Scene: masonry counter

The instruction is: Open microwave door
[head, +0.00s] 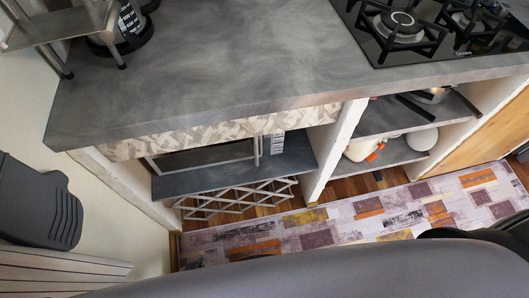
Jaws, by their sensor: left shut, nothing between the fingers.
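The microwave (205,157) sits on a grey shelf under the counter, left of a white masonry divider. I see its dark door with a light frame, an upright handle (257,151) at the door's right end and a pale button panel (277,143) beside it. The door looks shut. The counter edge hides its upper part. My right gripper is not in view.
The grey counter (220,60) overhangs the shelves. A gas hob (420,28) is at the upper right; a metal rack (60,25) and dark appliance stand upper left. Pots sit on the right shelves. A lattice rack (235,198) is below the microwave. A patterned rug (350,222) covers the floor.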

